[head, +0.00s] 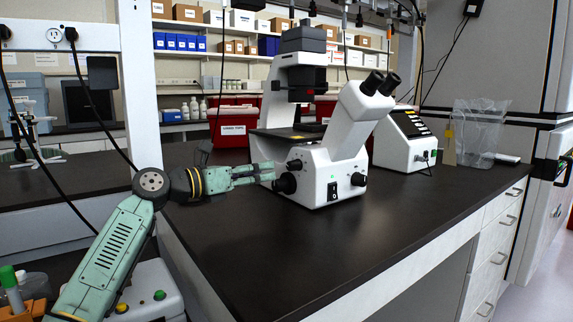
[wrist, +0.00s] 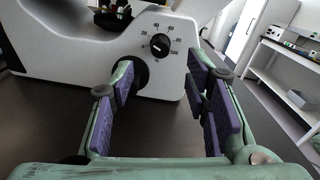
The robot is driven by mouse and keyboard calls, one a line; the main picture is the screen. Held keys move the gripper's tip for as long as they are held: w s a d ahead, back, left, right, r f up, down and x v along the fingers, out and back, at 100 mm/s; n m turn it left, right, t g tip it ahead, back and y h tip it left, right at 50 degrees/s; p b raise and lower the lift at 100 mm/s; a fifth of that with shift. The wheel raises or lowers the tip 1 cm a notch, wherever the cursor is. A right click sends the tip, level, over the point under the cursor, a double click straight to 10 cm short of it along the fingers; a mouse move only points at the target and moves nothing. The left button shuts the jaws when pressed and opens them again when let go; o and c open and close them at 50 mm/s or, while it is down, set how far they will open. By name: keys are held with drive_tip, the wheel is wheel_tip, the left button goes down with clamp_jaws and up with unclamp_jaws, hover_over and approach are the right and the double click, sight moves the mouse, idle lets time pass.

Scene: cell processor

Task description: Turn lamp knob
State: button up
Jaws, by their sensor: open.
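My gripper (head: 270,172) is open and empty beside the microscope's left side in the head view. In the wrist view my gripper (wrist: 161,72) has its purple pads apart, with nothing between them. In the head view I cannot clearly make out the lamp scale.
A larger black round knob (wrist: 133,72) is partly hidden behind my left finger. A white device (head: 405,140) and a clear bag (head: 476,130) stand at the back right. Red bins (head: 235,125) stand behind. The dark benchtop (head: 400,215) is clear in front of the microscope.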

sight(289, 166)
drive_tip(key=p+x, duration=0.1)
drive_tip(key=x, duration=0.7)
drive_tip(key=shift+w+d, duration=0.2)
drive_tip(key=shift+d, duration=0.1)
drive_tip(key=shift+c, duration=0.5)
clamp_jaws()
